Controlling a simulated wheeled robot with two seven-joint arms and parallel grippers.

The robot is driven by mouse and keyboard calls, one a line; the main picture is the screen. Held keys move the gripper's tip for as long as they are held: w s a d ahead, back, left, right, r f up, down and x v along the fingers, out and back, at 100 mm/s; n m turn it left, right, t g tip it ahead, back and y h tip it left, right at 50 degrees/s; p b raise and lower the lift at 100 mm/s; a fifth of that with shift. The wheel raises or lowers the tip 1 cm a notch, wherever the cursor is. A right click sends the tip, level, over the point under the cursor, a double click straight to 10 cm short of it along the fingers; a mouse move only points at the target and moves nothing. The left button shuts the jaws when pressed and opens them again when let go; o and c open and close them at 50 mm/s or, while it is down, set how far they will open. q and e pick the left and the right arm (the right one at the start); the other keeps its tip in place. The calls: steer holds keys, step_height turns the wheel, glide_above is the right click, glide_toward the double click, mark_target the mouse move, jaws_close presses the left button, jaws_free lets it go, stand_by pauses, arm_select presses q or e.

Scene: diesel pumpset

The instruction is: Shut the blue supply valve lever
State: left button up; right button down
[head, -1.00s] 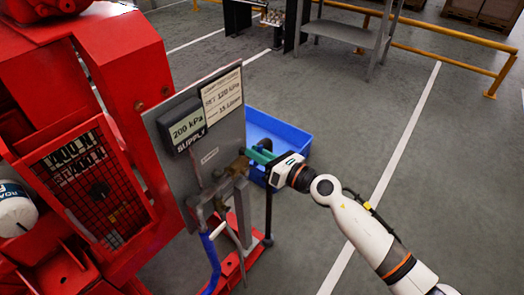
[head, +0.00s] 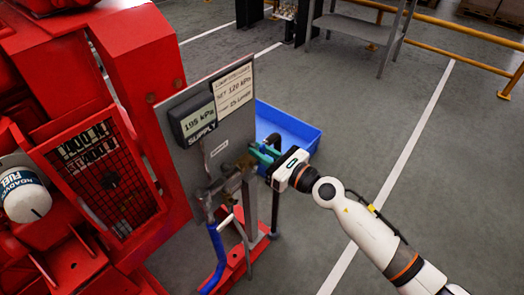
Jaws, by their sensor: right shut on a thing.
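The supply valve has a brassy body (head: 238,168) at the lower right edge of an upright grey panel (head: 232,128). A teal lever-like piece (head: 262,154) sticks out to the right of it. My right gripper (head: 270,154) comes in from the right and is shut on this piece. The fingertips are small and partly merge with it, so the exact grip and the lever's angle are hard to tell. A display (head: 199,124) on the panel, above the word SUPPLY, reads 195 kPa. My left gripper is not in view.
A blue hose-like piece (head: 217,255) hangs below the valve. Red machinery (head: 130,75) with a mesh guard fills the left. The grey floor at right is open.

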steer(key=shift+f, duration=0.15)
steer(key=c, duration=1.3)
jaws_free()
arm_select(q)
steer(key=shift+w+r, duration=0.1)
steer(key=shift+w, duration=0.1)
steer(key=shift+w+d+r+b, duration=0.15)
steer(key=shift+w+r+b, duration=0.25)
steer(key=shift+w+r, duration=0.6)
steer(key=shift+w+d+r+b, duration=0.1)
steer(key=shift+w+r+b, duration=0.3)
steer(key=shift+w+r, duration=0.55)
arm_select(e)
steer(key=shift+v, duration=6.05)
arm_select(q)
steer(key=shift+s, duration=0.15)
